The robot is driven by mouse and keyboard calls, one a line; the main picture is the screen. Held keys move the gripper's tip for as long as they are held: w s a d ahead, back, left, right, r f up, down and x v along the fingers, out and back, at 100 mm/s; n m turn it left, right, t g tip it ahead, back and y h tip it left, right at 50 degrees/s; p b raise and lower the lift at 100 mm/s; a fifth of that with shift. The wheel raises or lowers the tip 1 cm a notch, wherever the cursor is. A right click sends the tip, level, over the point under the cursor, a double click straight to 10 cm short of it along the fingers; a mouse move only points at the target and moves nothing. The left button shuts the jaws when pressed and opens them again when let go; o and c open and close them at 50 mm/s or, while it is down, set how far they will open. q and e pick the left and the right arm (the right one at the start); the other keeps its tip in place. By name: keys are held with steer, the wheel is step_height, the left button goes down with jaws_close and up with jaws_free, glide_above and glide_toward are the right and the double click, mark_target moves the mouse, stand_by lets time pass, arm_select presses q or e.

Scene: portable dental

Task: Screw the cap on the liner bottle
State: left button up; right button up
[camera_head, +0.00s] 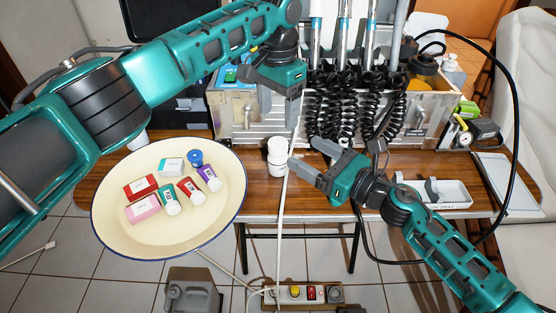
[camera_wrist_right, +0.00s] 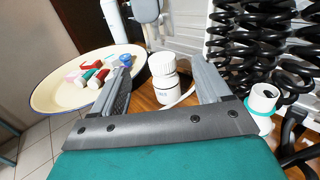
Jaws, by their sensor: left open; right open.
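The white liner bottle (camera_head: 277,167) stands upright on the wooden table, and a white ribbed cap (camera_head: 277,146) sits on its top. The right wrist view shows the bottle (camera_wrist_right: 168,92) and cap (camera_wrist_right: 162,63) between my right fingers. I cannot tell how tightly the cap is seated. My right gripper (camera_head: 305,154) is open, with its fingertips close to the bottle's right side; contact is unclear. My left gripper (camera_head: 279,116) is open and empty, pointing down above and behind the cap, apart from it.
A round cream tray (camera_head: 115,225) with several small boxes and bottles lies at left. A metal case (camera_head: 235,118) with black coiled hoses (camera_head: 335,105) stands behind the bottle. A white cable passes beside the bottle. A white tray (camera_head: 447,196) lies at right.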

mark_target(286, 153)
step_height(286, 153, down, 4)
steer(key=shift+r, duration=0.1)
steer(key=x, duration=0.7)
steer(key=shift+w+a+r, duration=0.15)
steer(key=shift+r, duration=0.1)
jaws_close()
stand_by(0.3)
